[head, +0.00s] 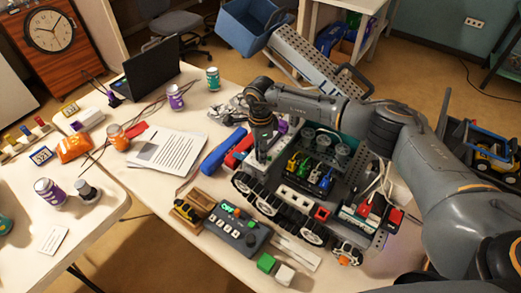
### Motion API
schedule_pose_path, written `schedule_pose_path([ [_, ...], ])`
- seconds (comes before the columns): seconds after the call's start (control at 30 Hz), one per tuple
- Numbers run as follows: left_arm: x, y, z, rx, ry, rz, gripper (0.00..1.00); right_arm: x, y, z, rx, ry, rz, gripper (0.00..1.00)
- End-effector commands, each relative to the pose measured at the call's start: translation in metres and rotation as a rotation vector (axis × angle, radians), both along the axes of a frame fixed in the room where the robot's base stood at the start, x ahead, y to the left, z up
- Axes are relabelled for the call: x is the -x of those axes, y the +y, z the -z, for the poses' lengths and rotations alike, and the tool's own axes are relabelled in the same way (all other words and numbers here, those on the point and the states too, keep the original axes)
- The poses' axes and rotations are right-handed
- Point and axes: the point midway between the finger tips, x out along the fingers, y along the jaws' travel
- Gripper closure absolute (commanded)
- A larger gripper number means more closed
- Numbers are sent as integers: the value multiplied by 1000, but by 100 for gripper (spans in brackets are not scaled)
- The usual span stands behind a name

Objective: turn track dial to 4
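A grey control box (236,230) lies on the table in front of the tracked robot model. It has a green button, an orange-red button, several white keys and a dark round knob (251,240) at its right end. The knob may be the track dial; its marks are too small to read. My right gripper (264,152) points down at the far left corner of the tracked model (295,196), behind and above the control box and apart from it. Its fingertips are small and dark, so I cannot tell whether they are open or hold anything. My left gripper is out of view.
A small wooden-based item (193,208) stands left of the control box, with a blue tool (222,152) behind. Printed sheets (165,154) and a laptop (150,68) lie farther left. My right arm spans the table's right side.

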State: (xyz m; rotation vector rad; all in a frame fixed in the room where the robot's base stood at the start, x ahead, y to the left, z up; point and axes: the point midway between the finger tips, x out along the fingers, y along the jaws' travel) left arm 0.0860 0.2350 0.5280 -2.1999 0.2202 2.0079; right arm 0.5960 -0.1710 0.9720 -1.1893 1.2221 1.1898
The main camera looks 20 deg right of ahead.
Motion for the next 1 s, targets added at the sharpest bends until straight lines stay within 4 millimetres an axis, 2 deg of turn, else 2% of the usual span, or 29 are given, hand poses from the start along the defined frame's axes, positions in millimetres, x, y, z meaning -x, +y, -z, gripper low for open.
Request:
schedule_pose_path([
  [0.27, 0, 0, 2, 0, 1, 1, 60, 0, 0, 0, 0, -1, 19, 100],
  [0.47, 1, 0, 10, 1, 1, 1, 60, 0, -1, 2, 0, -1, 101, 100],
  [1.0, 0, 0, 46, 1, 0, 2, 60, -1, -1, 2, 0, -3, 574, 100],
])
